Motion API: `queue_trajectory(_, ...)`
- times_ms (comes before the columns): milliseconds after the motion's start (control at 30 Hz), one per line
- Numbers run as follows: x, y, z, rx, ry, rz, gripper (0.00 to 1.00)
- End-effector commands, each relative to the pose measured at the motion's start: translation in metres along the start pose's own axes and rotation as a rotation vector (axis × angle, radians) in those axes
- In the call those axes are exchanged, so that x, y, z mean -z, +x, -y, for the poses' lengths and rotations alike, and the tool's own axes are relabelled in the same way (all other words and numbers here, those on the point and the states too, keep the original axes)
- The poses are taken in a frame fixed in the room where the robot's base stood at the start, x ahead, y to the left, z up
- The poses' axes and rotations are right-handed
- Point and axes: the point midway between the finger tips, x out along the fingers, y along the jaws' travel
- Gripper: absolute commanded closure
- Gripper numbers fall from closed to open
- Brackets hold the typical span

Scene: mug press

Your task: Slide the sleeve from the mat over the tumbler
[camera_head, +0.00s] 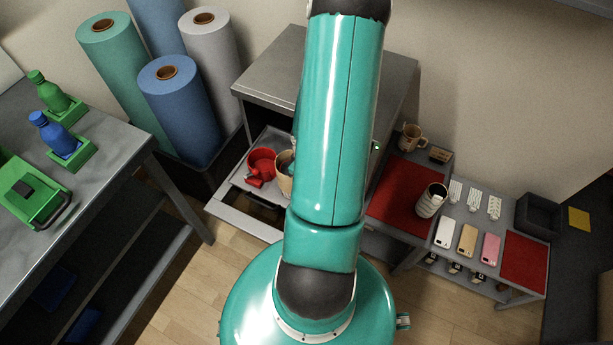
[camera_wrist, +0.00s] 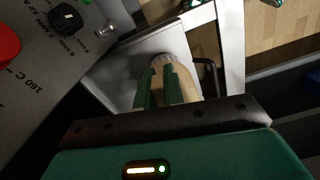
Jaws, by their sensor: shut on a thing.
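My gripper (camera_wrist: 160,90) points down into the press area. Its dark green fingers are shut on a tan, round-walled piece, which looks like the sleeve (camera_wrist: 182,82). A pale, ribbed edge (camera_wrist: 163,59) shows at its far end above the grey tray; I cannot tell whether it belongs to the sleeve or to something inside it. In the head view a sliver of the tan piece (camera_head: 284,180) shows beside my arm, which hides my gripper. A pale patterned cup, possibly the tumbler (camera_head: 429,204), stands upright on the red mat (camera_head: 393,192).
A red mug (camera_head: 261,163) sits on the press tray (camera_head: 238,180), left of the tan piece. The grey press body (camera_head: 265,75) stands behind. A tan mug (camera_head: 411,137), several phone cases (camera_head: 467,240) and a dark bin (camera_head: 537,215) are to the right. A green-bottle bench (camera_head: 90,150) is at left.

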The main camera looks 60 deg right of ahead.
Motion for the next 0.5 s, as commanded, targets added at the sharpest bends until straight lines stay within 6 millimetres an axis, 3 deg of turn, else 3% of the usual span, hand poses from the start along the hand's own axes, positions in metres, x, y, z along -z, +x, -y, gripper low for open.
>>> queue_trajectory(200, -0.0002, -0.0002, 0.0001, 0.000, -0.001, 0.000, 1.00)
queue_trajectory(233, -0.0002, -0.0002, 0.0000, 0.000, -0.001, 0.000, 0.84)
queue_trajectory(333, -0.0003, -0.0002, 0.0000, 0.000, 0.000, 0.000, 0.65)
queue_trajectory(500, -0.0003, -0.0001, 0.0000, 0.000, 0.000, 0.000, 0.65)
